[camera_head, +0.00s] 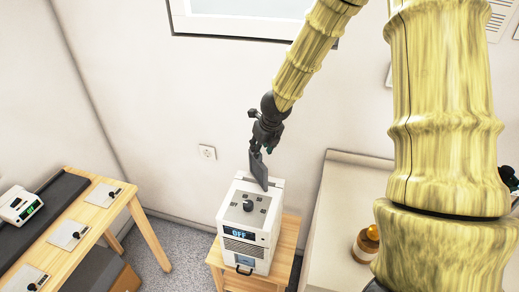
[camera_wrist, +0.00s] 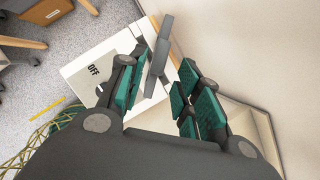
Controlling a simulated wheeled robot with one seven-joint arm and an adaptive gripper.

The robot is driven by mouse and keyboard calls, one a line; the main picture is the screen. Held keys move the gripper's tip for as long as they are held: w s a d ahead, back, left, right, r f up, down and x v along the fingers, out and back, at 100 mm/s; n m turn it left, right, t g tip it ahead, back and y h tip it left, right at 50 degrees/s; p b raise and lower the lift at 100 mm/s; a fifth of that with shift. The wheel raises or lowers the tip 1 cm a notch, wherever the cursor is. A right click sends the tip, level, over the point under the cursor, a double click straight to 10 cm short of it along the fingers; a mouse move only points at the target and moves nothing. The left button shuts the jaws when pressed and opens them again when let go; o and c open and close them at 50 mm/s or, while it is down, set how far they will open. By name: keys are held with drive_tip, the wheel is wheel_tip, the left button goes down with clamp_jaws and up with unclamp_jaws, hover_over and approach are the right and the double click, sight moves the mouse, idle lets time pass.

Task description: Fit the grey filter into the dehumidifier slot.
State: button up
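The white dehumidifier (camera_head: 230,222) stands on a small wooden table, its front display reading OFF. My gripper (camera_head: 259,148) is above the rear of the top, pointing down. In the wrist view the filter (camera_wrist: 158,62) is between the fingertips of my gripper (camera_wrist: 160,84). The filter's lower end overlaps the rear top edge in the head view. The slot opening is hidden, and I cannot tell whether the filter touches it.
A pale cabinet (camera_head: 335,190) stands to the right. A wooden bench (camera_head: 140,222) with switch plates and a digital device (camera_head: 20,205) stands left, across open carpet.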

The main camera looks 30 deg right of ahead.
drive_tip(key=shift+p+v, duration=0.3)
drive_tip(key=shift+v, duration=1.4)
